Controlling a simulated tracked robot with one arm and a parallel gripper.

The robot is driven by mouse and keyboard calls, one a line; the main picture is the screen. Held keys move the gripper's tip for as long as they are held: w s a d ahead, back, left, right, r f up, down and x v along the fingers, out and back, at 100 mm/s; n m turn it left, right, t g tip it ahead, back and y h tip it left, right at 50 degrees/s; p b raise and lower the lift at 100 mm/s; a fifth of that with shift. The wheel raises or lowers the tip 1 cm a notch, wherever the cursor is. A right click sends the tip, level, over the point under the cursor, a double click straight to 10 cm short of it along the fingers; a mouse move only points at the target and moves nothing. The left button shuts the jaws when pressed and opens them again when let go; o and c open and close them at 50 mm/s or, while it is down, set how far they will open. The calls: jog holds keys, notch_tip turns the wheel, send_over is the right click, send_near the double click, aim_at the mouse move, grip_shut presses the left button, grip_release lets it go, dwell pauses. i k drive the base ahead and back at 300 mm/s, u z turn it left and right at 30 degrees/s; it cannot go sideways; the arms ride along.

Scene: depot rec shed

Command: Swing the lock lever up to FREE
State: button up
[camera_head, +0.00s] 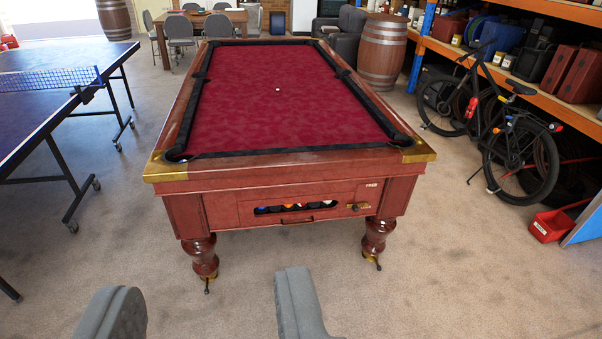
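A red-cloth pool table (300,170) with a wooden body stands ahead. A small dark lever (207,288) sticks out at the foot of its front left leg (201,257). A similar dark lever (379,264) angles down from the brass foot of the front right leg (375,238). No FREE marking is readable, so I cannot tell which part is the lock lever. My gripper (208,284) shows as two grey fingers at the bottom, wide apart with nothing between them. The left lever appears between them in the picture, farther off.
A brass coin fitting (358,207) and a ball slot (294,208) are on the table's front. A blue ping-pong table (40,95) stands left. A bicycle (490,120), orange shelving (530,85) and a red bin (552,226) are right. The front carpet (430,290) is clear.

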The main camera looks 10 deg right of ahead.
aim_at(355, 206)
jog(key=u, duration=0.05)
jog(key=k, duration=0.6)
jog(key=z, duration=0.7)
jog(key=i, duration=2.3)
jog(key=u, duration=0.65)
